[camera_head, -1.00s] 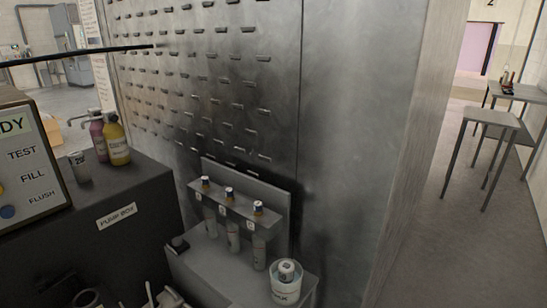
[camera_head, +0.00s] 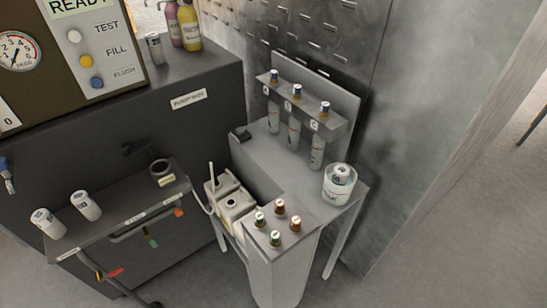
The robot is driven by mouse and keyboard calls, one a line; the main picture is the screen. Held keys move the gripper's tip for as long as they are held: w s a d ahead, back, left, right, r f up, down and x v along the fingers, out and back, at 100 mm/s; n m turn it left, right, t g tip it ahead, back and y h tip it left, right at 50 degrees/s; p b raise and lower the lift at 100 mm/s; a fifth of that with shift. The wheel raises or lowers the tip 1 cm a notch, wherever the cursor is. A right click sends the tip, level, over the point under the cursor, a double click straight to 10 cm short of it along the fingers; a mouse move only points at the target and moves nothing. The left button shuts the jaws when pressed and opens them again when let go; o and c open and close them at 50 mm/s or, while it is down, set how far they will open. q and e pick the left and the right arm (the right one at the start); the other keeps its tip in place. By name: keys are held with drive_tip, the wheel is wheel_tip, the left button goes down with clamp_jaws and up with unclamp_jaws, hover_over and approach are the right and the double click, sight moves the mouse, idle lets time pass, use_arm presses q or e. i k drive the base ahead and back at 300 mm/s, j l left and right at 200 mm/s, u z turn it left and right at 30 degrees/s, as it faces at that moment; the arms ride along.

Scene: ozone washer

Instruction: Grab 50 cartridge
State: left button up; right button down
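Several small white cylinders with dark print could be cartridges; I cannot read a 50 on any of them. Two, a left cylinder (camera_head: 48,223) and a right cylinder (camera_head: 86,206), stand on the grey shelf (camera_head: 130,212) at lower left. Another cylinder (camera_head: 154,47) stands on top of the dark pump box (camera_head: 215,72). One more cylinder (camera_head: 342,174) sits in a clear beaker (camera_head: 338,194) on the side stand at right. Neither of my grippers is in view.
A rack (camera_head: 306,115) holds three capped tubes. Below it, a block (camera_head: 284,250) carries small capped vials beside a pale container (camera_head: 236,206). Pink and yellow bottles (camera_head: 189,28) stand behind the control panel (camera_head: 90,45). A metal wall rises behind; floor at lower right is clear.

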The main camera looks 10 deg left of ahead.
sight(42, 218)
drive_tip(key=u, duration=1.3)
drive_tip(key=k+j+u, duration=0.2)
drive_tip(key=k, duration=0.25)
drive_tip(key=k+j+u, duration=0.2)
drive_tip(key=k+j, duration=0.2)
drive_tip(key=j+z, duration=0.2)
drive_tip(key=j, duration=0.35)
drive_tip(key=j+z, duration=0.2)
drive_tip(key=j, duration=0.35)
drive_tip(key=j+z, duration=0.2)
drive_tip(key=j, duration=0.4)
drive_tip(key=j+z, duration=0.2)
drive_tip(key=j, duration=0.35)
drive_tip(key=k+j+z, duration=0.2)
drive_tip(key=j, duration=0.3)
